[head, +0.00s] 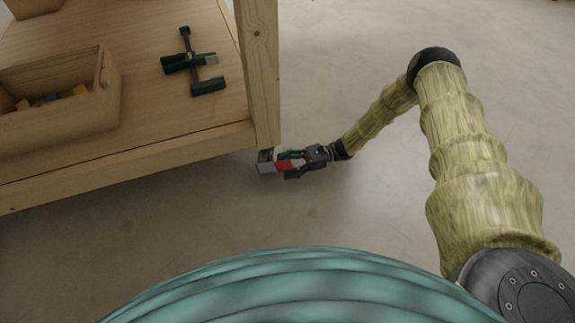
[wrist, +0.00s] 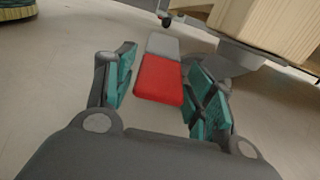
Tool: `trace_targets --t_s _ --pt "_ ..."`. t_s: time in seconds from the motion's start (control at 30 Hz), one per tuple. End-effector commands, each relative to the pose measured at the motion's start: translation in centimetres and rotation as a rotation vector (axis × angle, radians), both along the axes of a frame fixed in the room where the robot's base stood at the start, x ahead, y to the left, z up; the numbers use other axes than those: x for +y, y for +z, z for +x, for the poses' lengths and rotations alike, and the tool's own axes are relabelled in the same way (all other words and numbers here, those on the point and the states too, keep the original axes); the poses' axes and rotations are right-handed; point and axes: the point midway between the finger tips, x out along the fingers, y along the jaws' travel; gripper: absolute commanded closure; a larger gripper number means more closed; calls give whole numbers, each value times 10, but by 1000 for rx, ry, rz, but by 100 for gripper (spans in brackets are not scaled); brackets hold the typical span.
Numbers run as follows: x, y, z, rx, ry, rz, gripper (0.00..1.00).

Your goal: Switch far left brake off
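A brake pedal with a red end (head: 284,166) and a grey end (head: 266,168) is at the bottom of the near right leg of the wooden workbench (head: 262,75). My gripper (head: 290,164) is low over the floor, to the right of that pedal. In the wrist view, the open fingers of my gripper (wrist: 163,88) stand on either side of the red end (wrist: 160,80). The grey end (wrist: 163,45) points away from me. I see gaps between both fingers and the red end. The caster wheel is mostly hidden.
A clamp (head: 190,62) and a wooden box (head: 60,95) with small coloured pieces are on the bench's board. Another caster with a bit of red (wrist: 165,19) shows farther off in the wrist view. The floor (head: 345,215) around my gripper is clear.

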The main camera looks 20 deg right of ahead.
Motion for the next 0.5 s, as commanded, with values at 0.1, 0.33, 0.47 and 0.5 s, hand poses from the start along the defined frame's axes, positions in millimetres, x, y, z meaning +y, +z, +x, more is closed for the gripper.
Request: trace_targets --t_s 0.1,0.33,0.47,0.5 --pt "0 0 0 0 0 0 74" --pt "0 1 0 0 0 -4 81" --pt "0 3 0 -1 0 -24 81" --pt "-1 5 0 -1 0 -34 81"
